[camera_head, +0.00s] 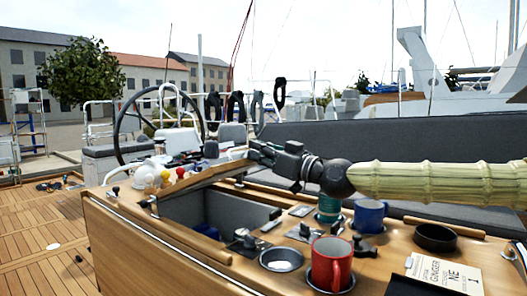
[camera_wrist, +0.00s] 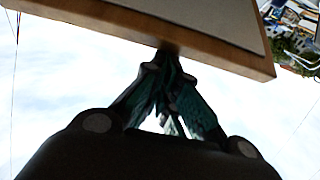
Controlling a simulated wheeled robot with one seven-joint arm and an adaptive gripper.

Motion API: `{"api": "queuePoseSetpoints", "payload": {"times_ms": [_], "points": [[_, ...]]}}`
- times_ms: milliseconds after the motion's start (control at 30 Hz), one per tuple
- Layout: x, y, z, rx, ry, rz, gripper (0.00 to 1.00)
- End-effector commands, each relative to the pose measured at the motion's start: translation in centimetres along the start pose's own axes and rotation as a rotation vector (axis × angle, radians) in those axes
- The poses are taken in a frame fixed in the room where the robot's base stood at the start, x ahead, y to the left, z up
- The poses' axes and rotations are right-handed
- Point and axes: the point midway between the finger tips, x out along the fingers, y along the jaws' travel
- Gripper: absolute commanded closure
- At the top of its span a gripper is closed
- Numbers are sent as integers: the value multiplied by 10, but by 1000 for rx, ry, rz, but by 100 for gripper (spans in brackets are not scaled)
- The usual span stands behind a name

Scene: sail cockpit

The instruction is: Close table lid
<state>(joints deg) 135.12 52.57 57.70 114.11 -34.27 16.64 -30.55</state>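The table lid (camera_head: 207,176) is raised at a shallow tilt over the open compartment (camera_head: 205,207) of the wooden cockpit table, seen nearly edge-on in the head view. In the wrist view the lid (camera_wrist: 235,57) crosses the top as a pale panel with a wooden edge. My gripper (camera_head: 254,150) is at the lid's far right end in the head view. In the wrist view my gripper's fingers (camera_wrist: 168,52) come together at the lid's wooden edge. They look shut and appear to touch it, with no lid visibly between them.
A red mug (camera_head: 331,266), a blue mug (camera_head: 369,215), a metal bowl (camera_head: 282,259), a dark bowl (camera_head: 435,237) and a booklet (camera_head: 443,272) are on the table right of the compartment. Several small items are crowded behind the lid, near the steering wheel (camera_head: 160,122).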

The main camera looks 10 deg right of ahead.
Motion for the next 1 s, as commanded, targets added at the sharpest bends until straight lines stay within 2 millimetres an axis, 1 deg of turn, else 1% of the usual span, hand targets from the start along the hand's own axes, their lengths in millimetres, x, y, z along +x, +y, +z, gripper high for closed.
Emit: {"api": "queuePoseSetpoints", "payload": {"times_ms": [33,300,867,1000], "points": [[0,0,13,3,-9,-2,100],[0,-6,22,4,-9,-11,100],[2,-9,22,1,-10,-13,100],[5,-10,15,-1,-9,-13,100]]}}
